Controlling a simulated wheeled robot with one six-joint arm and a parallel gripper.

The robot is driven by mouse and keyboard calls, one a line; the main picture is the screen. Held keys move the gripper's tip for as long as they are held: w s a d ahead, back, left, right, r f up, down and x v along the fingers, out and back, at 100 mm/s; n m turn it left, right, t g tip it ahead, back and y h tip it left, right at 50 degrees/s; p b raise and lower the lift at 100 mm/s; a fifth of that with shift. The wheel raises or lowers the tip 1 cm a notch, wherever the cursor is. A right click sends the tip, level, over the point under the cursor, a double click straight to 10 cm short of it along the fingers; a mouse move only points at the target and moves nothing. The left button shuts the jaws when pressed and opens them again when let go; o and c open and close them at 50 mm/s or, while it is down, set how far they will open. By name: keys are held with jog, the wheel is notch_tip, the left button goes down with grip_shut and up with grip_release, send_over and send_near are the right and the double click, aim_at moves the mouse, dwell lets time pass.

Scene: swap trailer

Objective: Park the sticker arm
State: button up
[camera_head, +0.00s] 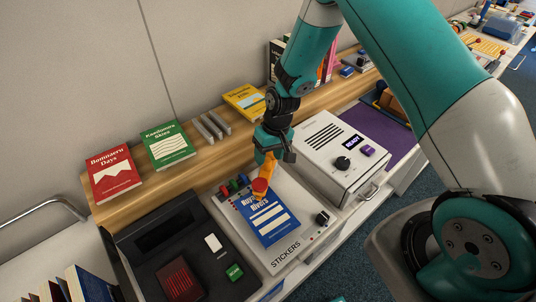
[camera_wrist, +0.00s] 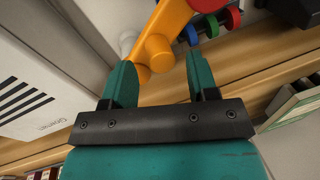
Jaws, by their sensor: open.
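The orange sticker arm (camera_head: 267,170) stands on the white sticker station (camera_head: 282,258). Its red round end is over the top edge of a blue book (camera_head: 268,222) lying on the station. My gripper (camera_head: 271,152) is open at the upper part of the sticker arm. In the wrist view the orange arm (camera_wrist: 166,28) runs past the tips of my teal fingers (camera_wrist: 162,78), and its rounded lower part is close to the left finger. I cannot tell whether they touch. Nothing is clearly held between the fingers.
Red, green and blue knobs (camera_head: 233,185) sit at the station's back left. A white box with a READY display (camera_head: 343,150) stands to the right. A dark tray (camera_head: 205,285) is to the left. Red, green (camera_head: 167,145) and yellow books lie on the wooden shelf behind.

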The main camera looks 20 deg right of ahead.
jog(key=shift+x, duration=0.85)
jog(key=shift+c, duration=0.5)
grip_shut()
